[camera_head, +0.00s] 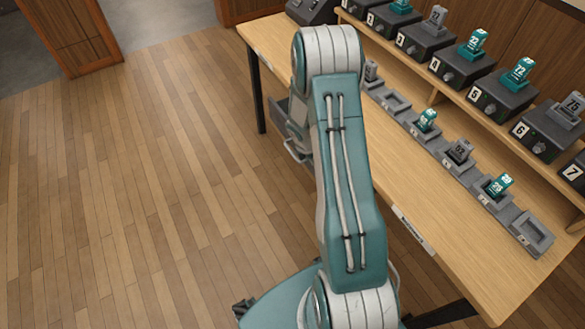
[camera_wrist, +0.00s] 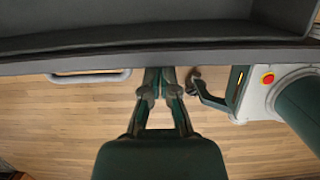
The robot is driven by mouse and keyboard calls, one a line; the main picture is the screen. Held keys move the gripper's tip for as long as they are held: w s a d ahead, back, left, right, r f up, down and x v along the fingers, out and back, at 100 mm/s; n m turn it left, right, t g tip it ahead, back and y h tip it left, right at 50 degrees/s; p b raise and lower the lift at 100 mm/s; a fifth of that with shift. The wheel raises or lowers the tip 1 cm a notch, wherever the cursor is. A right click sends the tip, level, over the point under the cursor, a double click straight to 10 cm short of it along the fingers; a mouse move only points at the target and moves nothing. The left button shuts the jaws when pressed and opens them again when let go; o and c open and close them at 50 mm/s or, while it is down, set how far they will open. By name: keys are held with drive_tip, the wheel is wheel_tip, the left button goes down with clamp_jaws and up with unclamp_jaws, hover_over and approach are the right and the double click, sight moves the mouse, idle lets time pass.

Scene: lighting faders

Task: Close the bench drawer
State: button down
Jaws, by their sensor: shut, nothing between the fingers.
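The bench drawer (camera_head: 279,113) is dark grey and sticks out from under the left part of the bench, partly hidden by my arm. In the wrist view the open drawer (camera_wrist: 200,52) fills the top, with its inside and front edge showing. Its pale bar handle (camera_wrist: 88,77) is left of my gripper. My gripper (camera_wrist: 161,73) is shut and empty, its fingertips at the drawer's front edge. I cannot tell whether they touch it. My gripper is hidden behind my arm in the head view.
The wooden bench (camera_head: 440,225) carries a row of grey trays, some holding teal or grey blocks. A raised shelf (camera_head: 440,82) behind holds several numbered dark units. The wooden floor (camera_head: 130,190) left of the bench is clear.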

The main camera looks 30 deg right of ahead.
drive_tip(key=shift+d, duration=2.75)
